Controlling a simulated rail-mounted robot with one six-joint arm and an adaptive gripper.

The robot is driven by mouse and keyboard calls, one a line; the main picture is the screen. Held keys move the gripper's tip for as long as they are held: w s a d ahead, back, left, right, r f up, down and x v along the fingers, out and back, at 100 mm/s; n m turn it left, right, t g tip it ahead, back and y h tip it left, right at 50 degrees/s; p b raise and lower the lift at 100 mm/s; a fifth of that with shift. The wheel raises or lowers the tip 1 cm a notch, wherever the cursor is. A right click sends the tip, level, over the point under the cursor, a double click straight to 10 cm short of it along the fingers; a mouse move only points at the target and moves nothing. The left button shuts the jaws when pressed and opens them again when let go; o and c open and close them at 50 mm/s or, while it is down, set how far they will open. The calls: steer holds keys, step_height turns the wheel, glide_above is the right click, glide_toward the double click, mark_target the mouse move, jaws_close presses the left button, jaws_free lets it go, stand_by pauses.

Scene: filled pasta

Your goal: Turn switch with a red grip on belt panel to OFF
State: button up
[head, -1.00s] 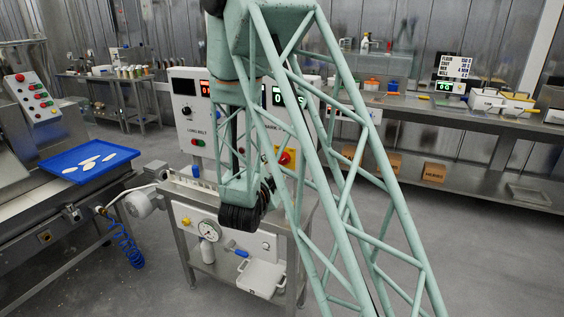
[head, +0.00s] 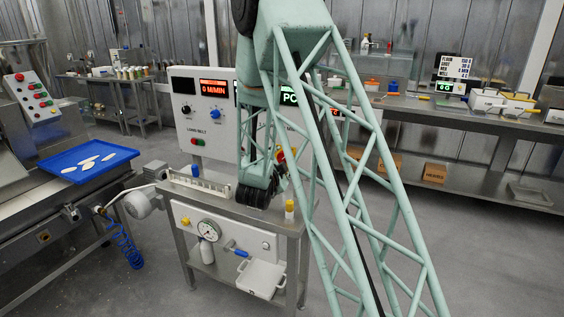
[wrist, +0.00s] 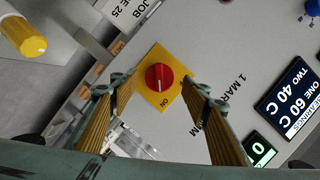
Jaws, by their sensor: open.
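The switch with a red grip (wrist: 159,77) sits on a yellow plate in the middle of the wrist view. Its white mark runs toward the ON label on the plate. In the head view the red grip (head: 281,157) shows only partly behind my arm, on the white belt panel (head: 226,148). My gripper (wrist: 156,90) is open and empty. Its two ribbed fingers stand left and right of the grip in the wrist view, apart from it. The remaining depth to the panel is hard to tell. In the head view my arm mostly hides the gripper.
The panel also carries a black knob (head: 186,109), a blue knob (head: 215,113) and displays. A yellow-capped bottle (head: 289,211) stands on the steel bench below, near my arm; a yellow cap (wrist: 27,42) shows in the wrist view. A white rack (head: 200,184) lies along the bench.

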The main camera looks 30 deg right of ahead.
steer(key=shift+x, duration=1.15)
steer(key=c, duration=0.9)
